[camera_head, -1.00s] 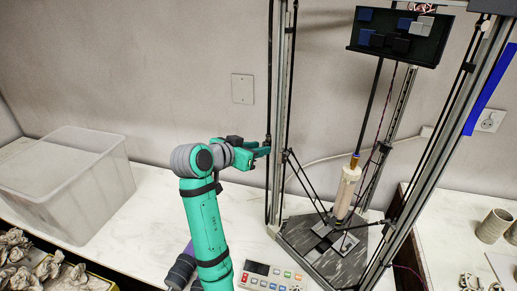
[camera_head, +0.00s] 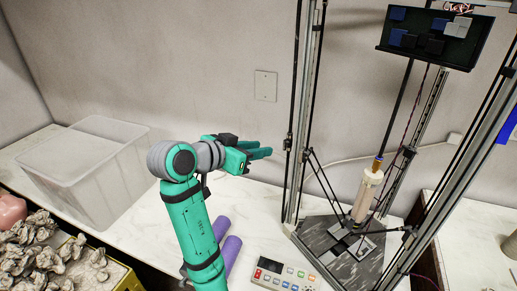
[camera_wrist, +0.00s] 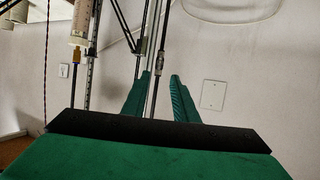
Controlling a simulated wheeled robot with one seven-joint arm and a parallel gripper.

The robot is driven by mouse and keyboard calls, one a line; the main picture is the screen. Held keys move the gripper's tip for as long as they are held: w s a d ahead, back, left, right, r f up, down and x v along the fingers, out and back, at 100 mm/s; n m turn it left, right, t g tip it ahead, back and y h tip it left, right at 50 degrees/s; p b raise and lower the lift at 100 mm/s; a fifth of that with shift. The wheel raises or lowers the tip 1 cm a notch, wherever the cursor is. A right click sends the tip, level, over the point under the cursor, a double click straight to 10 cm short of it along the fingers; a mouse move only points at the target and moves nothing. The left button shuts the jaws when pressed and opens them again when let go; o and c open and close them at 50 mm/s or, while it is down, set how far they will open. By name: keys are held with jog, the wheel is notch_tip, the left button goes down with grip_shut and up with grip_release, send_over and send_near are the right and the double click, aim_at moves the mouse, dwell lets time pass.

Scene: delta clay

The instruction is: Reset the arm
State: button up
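My green arm rises from the bottom of the head view and bends at a grey joint. My gripper (camera_head: 268,152) points right, in front of the wall and left of the delta printer's frame. It is raised over the white counter, and nothing shows between its fingers. In the wrist view my gripper (camera_wrist: 159,88) has two green fingers standing apart with a clear gap. Thin dark rods and a metal post show behind that gap.
The delta clay printer (camera_head: 299,120) stands close right of my gripper, its extruder tube (camera_head: 366,195) over a dark base. A keypad box (camera_head: 285,275) and purple rolls (camera_head: 230,252) lie on the counter. A translucent bin (camera_head: 85,175) stands left, above crumpled grey lumps (camera_head: 45,250).

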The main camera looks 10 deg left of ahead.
jog(key=s+d+f+n+t+y, duration=0.1)
jog(key=s+d+f+n+y, duration=0.2)
jog(key=f, duration=1.2)
jog(key=s+f+n+t+y, duration=0.1)
jog(key=s+f+n, duration=0.25)
jog(key=f, duration=1.05)
jog(key=s+f+y, duration=0.1)
jog(key=s+f, duration=0.2)
jog(key=s, duration=0.2)
jog(key=s+f+n+y, duration=0.1)
jog(key=s+f, duration=0.3)
jog(key=s, duration=0.1)
jog(key=s+d+f+n+t+y, duration=0.1)
jog(key=s+f, duration=0.3)
jog(key=s, duration=0.1)
jog(key=shift+n, duration=0.25)
jog(key=s+d+r+m, duration=0.1)
jog(key=s+r, duration=0.1)
jog(key=s, duration=1.1)
jog(key=s+d+r+m+t+y, duration=0.1)
jog(key=s+d+r, duration=0.1)
jog(key=s, duration=1)
jog(key=shift+s+r, duration=0.35)
jog(key=shift+r, duration=0.5)
